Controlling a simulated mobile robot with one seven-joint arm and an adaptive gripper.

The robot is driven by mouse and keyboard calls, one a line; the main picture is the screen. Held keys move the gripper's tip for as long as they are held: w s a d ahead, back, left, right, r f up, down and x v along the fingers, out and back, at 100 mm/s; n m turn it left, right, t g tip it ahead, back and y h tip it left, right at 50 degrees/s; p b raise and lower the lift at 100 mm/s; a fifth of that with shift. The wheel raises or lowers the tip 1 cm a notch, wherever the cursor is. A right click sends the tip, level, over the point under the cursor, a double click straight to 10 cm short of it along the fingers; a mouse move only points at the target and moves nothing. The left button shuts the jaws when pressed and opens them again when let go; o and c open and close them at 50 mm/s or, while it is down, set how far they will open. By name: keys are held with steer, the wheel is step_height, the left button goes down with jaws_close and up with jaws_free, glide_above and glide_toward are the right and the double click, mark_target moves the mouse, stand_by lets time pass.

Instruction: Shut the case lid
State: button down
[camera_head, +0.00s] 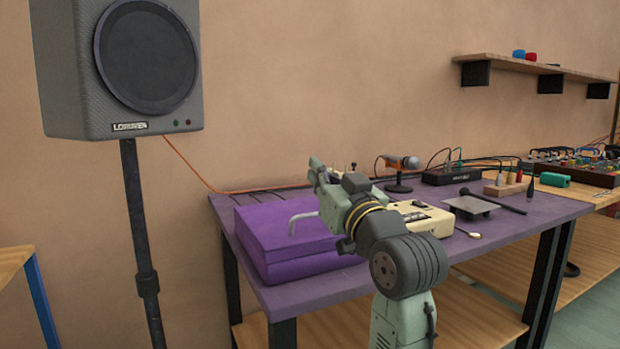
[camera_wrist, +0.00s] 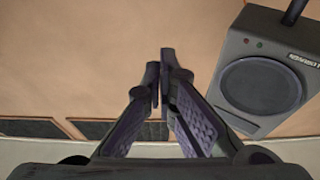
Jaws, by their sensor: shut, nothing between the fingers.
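The purple case (camera_head: 290,236) sits at the left end of the purple table (camera_head: 400,262). Its lid (camera_head: 275,222) lies flat over the base, and a seam runs along the front side. A pale curved handle (camera_head: 303,220) shows at the case's right part, close to my arm. My gripper (camera_head: 318,172) is raised above the case's right back part, apart from the lid. In the wrist view my gripper (camera_wrist: 160,80) has its fingertips together with nothing between them. My arm hides the case's right end.
A cream device (camera_head: 425,217), a microphone on a stand (camera_head: 400,165), a small grey plate (camera_head: 470,206) and a spoon (camera_head: 467,233) stand right of my arm. A speaker (camera_head: 125,70) on a pole stands left of the table; it also shows in the wrist view (camera_wrist: 262,85).

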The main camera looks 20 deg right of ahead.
steer(key=b, duration=0.3)
glide_above(327, 237)
steer(key=f, duration=0.5)
steer(key=shift+w, duration=0.3)
steer(key=shift+s+f, duration=0.3)
steer(key=shift+f, duration=0.5)
steer(key=shift+f, duration=0.1)
